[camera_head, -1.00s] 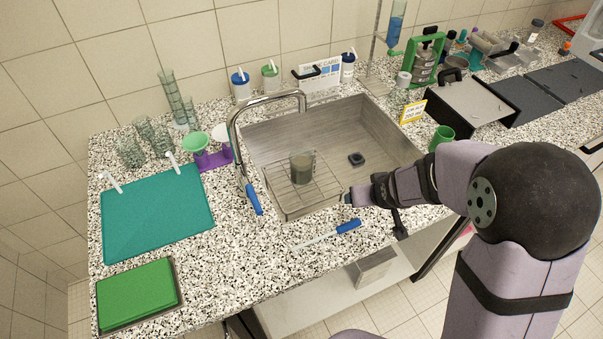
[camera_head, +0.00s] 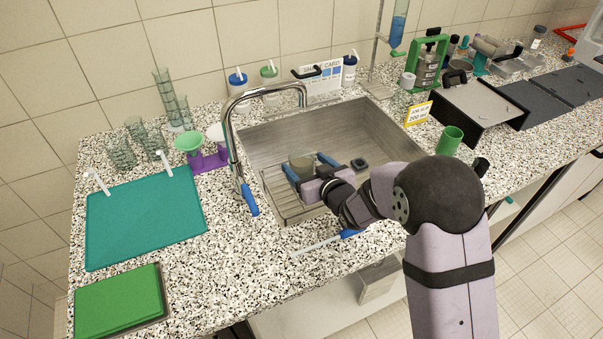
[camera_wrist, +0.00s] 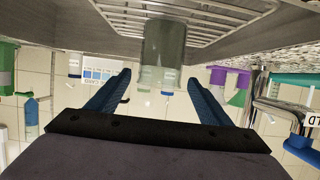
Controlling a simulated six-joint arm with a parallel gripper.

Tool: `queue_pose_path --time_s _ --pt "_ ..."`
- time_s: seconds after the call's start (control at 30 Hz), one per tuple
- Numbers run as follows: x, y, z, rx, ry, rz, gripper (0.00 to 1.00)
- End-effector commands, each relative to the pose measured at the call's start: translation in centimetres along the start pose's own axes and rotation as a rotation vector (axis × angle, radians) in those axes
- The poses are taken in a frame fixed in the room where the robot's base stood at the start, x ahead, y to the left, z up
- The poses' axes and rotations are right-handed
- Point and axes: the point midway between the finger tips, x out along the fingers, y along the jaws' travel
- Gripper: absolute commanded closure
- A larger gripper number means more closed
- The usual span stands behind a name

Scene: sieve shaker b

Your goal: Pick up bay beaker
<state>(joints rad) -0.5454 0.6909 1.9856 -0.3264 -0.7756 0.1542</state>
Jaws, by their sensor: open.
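The bay beaker (camera_head: 301,162) is a clear glass with grey-green contents. It stands upright on a wire rack (camera_head: 283,204) in the sink. My gripper (camera_head: 304,159) is open, low over the sink, with its blue fingers on either side of the beaker. In the wrist view, which looks upside down, the beaker (camera_wrist: 163,50) is between the two fingertips (camera_wrist: 159,78), with visible gaps on both sides. My gripper hides part of the beaker's lower side in the head view.
A tap (camera_head: 232,135) with a blue handle arches at the left. A blue-handled tool (camera_head: 318,245) lies on the front counter. A green cup (camera_head: 448,140) stands to the right.

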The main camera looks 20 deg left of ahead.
Motion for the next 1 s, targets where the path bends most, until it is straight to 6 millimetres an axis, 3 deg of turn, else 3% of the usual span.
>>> queue_pose_path --time_s 0.57,1.0 --pt "2.4 0.0 -0.1 0.0 -0.003 0.0 0.27" --pt "6.5 0.0 0.0 0.0 -0.003 0.0 0.27"
